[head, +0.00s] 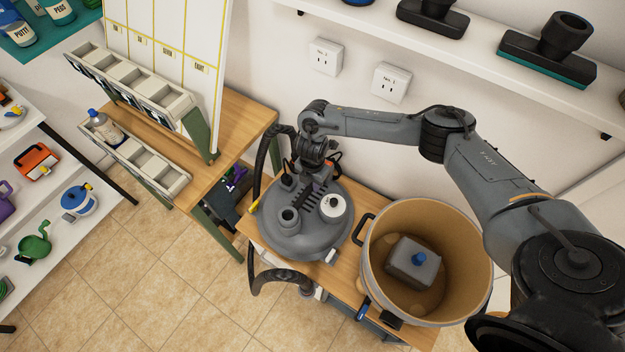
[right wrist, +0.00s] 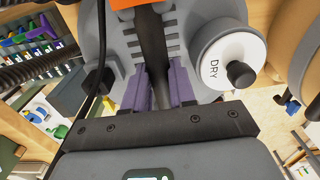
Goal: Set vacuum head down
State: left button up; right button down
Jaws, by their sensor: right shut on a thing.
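The vacuum head (head: 287,247) is a round grey dome with a white knob (head: 333,206), a short round port and dark ribs on top. It is over the wooden bench (head: 376,194), left of the tan drum (head: 470,250); I cannot tell whether it touches the bench. My right gripper (head: 316,182) reaches down from above and is shut on its dark handle, which shows between the purple fingers (right wrist: 158,85) in the right wrist view. There the knob (right wrist: 228,60) reads DRY. My left gripper is not in view.
The drum is open and holds a grey box (head: 413,265) with a blue cap. A black hose (head: 262,165) loops left of the vacuum head. A desk with a bin rack (head: 150,150) stands at left. A wall shelf (head: 455,45) runs above.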

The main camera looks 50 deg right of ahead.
jog(key=c, duration=1.3)
grip_release()
jog(key=o, duration=0.4)
jog(key=shift+r, duration=0.1)
notch_tip(320, 180, up, 7)
jog(key=shift+w+r+p, duration=0.1)
jog(key=shift+r+p, duration=0.1)
jog(key=shift+p, duration=0.4)
